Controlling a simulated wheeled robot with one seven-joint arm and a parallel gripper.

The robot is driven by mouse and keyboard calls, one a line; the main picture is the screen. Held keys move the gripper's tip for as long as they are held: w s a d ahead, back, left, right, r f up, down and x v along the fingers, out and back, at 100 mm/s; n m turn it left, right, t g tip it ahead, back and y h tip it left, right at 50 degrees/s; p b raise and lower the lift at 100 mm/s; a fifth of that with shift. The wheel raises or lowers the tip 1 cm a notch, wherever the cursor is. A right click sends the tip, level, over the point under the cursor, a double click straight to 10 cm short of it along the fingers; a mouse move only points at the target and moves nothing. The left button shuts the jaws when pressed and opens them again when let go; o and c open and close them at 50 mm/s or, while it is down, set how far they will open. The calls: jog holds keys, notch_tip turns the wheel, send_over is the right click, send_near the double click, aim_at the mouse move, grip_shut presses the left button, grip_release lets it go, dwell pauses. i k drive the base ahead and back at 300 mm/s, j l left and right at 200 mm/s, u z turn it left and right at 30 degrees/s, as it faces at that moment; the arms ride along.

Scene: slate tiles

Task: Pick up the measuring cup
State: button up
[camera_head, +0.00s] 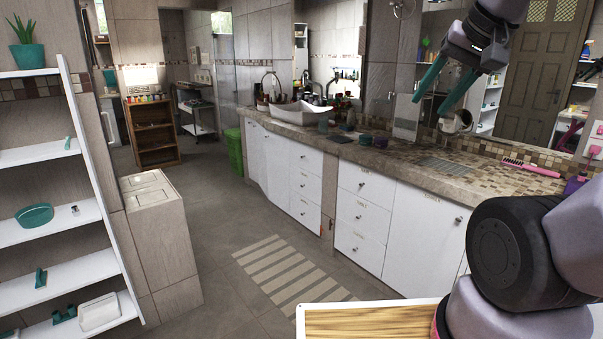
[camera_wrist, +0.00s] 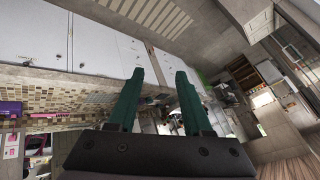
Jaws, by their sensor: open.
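I cannot pick out a measuring cup for certain in either view. Small dark and purple jars (camera_head: 380,141) stand on the stone counter (camera_head: 410,160), too small to identify. A pale round thing (camera_head: 458,121) shows just behind my gripper, partly hidden. My gripper (camera_head: 430,105) has two green fingers, spread apart with nothing between them. It hangs in the air in front of the mirror and counter, pointing down and left. In the wrist view my gripper (camera_wrist: 159,75) is also open and empty, with the white cabinet fronts and counter beyond it.
A white basin (camera_head: 297,112) stands at the counter's far end. A pink brush (camera_head: 531,168) lies near its right side. White shelves (camera_head: 60,259) stand left, beside a tiled block (camera_head: 155,235). A striped mat (camera_head: 285,272) lies on the open floor.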

aim_at(323, 119)
jog(key=i+j, duration=0.15)
jog(key=i, duration=1.05)
jog(key=i+j, duration=0.2)
jog(key=i, duration=1)
jog(key=i+j+u, duration=0.1)
jog(key=i, duration=1.1)
